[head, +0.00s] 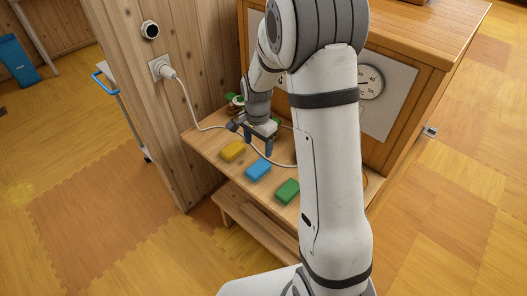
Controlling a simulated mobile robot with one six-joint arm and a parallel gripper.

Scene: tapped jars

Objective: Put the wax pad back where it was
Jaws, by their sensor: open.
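A yellow block (232,151), a blue block (258,170) and a green block (288,190) lie apart in a slanting row on the wooden shelf (209,145). I cannot tell which of them, if any, is the wax pad. My gripper (257,144) points down above the shelf, behind the blue block and to the right of the yellow one. Its fingers are apart and I see nothing between them.
A white cable runs from a plug (166,71) in the wooden wall (151,100) across the shelf behind the blocks. A wooden cabinet (430,50) with a dial panel (392,95) stands behind. My arm hides the shelf's right part. A lower ledge (250,225) lies underneath.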

